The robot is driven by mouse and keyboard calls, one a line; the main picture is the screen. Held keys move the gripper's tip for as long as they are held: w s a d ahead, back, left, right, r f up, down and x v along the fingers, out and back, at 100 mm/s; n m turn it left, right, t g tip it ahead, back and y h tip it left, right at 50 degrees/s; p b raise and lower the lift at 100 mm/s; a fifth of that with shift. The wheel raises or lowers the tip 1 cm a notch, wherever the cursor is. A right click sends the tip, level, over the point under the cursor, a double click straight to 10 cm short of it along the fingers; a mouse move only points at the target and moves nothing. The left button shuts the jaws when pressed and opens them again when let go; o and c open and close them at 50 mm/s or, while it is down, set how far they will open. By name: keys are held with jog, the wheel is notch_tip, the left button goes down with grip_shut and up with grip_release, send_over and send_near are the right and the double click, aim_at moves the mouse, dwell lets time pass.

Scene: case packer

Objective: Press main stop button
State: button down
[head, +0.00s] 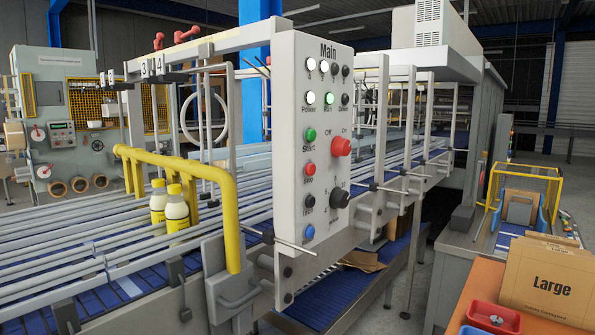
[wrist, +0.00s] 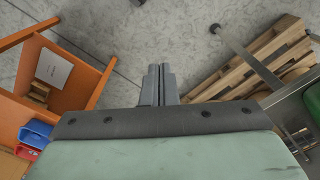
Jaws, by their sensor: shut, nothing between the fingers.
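The main control panel (head: 323,220) is a grey upright box labelled "Main" in the head view. The red stop button (head: 310,169) sits in its left column, below the green start button (head: 310,135) and above a black button (head: 309,201). A larger red knob (head: 341,146) under the Off/On marks is to the upper right of the stop button. My gripper (wrist: 159,72) shows in the wrist view, shut and empty, over the grey concrete floor. It is not in the head view, and the panel is not in the wrist view.
A yellow rail (head: 190,168) and the conveyor with two bottles (head: 177,212) lie left of the panel. A thin rod (head: 295,246) sticks out near its lower edge. A cardboard box (head: 550,282) stands at right. The wrist view shows an orange table (wrist: 88,72) and a wooden pallet (wrist: 262,62).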

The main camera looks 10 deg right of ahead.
aim_at(311, 169)
jog(key=w+d+r+m+t, duration=0.1)
jog(key=w+r+m+t, duration=0.2)
jog(key=r, duration=1)
jog(key=w+d+r+m+t+y+p, duration=0.1)
jog(key=w+r+m+t, duration=0.3)
jog(key=w+r, duration=0.9)
jog(key=w+d+r+m+t+y+p, duration=0.1)
jog(key=w+r+m+t, duration=0.3)
jog(key=r, duration=1)
jog(key=w+d+m, duration=0.1)
jog(key=w+m, duration=0.2)
jog(key=w, duration=0.2)
jog(key=shift+d+r+m, duration=0.2)
jog(key=shift+r+m, duration=0.15)
jog(key=shift+m, duration=0.05)
jog(key=shift+w+a, duration=0.1)
jog(key=shift+w, duration=0.05)
jog(key=w+a+p, duration=0.3)
jog(key=w+a, duration=0.3)
jog(key=shift+w+a, duration=0.1)
jog(key=shift+w+a+p, duration=0.2)
jog(key=shift+w+p, duration=0.05)
jog(key=shift+p, duration=0.05)
